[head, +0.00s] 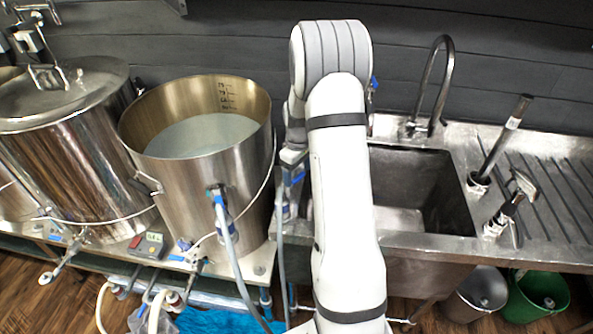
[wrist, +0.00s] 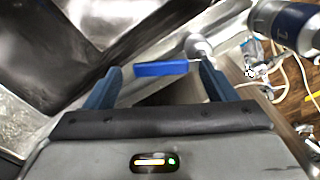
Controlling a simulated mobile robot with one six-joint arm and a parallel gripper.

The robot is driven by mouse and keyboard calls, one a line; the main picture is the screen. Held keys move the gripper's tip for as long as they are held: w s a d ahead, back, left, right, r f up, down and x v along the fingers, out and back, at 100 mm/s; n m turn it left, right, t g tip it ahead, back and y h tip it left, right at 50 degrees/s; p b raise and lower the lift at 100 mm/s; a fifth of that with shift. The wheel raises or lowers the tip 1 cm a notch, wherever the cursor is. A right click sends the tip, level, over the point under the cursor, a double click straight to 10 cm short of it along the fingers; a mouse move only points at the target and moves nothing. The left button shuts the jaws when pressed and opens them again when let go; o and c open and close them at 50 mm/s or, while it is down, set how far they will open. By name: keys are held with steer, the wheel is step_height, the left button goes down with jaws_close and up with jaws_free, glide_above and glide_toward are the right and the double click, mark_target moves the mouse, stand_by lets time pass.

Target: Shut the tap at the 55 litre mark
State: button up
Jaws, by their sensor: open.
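The steel kettle (head: 205,170) stands open at the left of centre, holding pale cloudy liquid (head: 205,136). Dark level marks (head: 226,96) run down its inner wall; the liquid surface lies just below the lowest one visible, whose figure is too small to read surely. In the wrist view a blue bar-shaped lever (wrist: 161,69), apparently the tap handle, lies crosswise between the fingertips. My gripper (wrist: 160,66) is open around it, with visible gaps on both sides. In the head view my arm largely hides the gripper, right of the kettle.
A lidded steel vessel (head: 70,135) stands at the left. A sink (head: 420,185) with a curved faucet (head: 436,85) is at the right, beside a ribbed drainboard (head: 550,185). A grey hose (head: 235,265) hangs in front of the kettle. A green bucket (head: 538,297) stands below.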

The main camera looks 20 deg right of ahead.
steer(key=c, duration=1.4)
steer(key=shift+d, duration=0.1)
